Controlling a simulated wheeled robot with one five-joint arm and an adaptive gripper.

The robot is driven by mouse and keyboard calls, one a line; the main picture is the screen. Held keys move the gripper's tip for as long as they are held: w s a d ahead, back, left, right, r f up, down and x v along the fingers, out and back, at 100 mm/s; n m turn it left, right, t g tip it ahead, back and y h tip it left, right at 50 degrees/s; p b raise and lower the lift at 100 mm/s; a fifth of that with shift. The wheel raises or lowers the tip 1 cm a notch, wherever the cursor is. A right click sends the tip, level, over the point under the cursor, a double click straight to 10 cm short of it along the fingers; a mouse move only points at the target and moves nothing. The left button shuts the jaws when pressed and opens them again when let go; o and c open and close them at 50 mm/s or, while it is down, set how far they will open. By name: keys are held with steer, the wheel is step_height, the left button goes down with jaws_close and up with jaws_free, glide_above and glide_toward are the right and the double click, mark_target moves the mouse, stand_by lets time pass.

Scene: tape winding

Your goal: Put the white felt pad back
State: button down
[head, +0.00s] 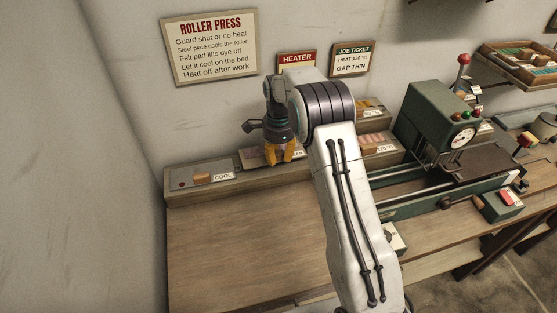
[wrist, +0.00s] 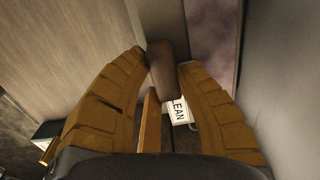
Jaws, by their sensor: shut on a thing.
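My gripper (head: 279,158) with its yellow fingers points down at the pinkish bay of the back ledge, beside a partly covered label. In the wrist view its fingers (wrist: 160,75) are shut on a brown handle-like block (wrist: 163,68). I cannot tell whether this block belongs to the white felt pad; no white felt face shows. A label ending in "LEAN" (wrist: 180,107) lies behind the block. A mottled pinkish surface (wrist: 213,35) shows beyond, close to the fingertips. Whether the block touches the ledge is not clear.
The wooden bench top (head: 240,240) in front is clear. The green roller press (head: 435,110) stands at right. More labelled pieces (head: 374,141) sit on the stepped rack behind my arm.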

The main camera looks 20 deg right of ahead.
mark_target(279, 161)
steer(key=shift+f, duration=1.05)
steer(key=shift+f, duration=0.2)
steer(key=shift+f+b, duration=0.35)
steer(key=c, duration=1)
jaws_free()
steer(key=shift+c, duration=0.2)
steer(key=shift+r, duration=0.1)
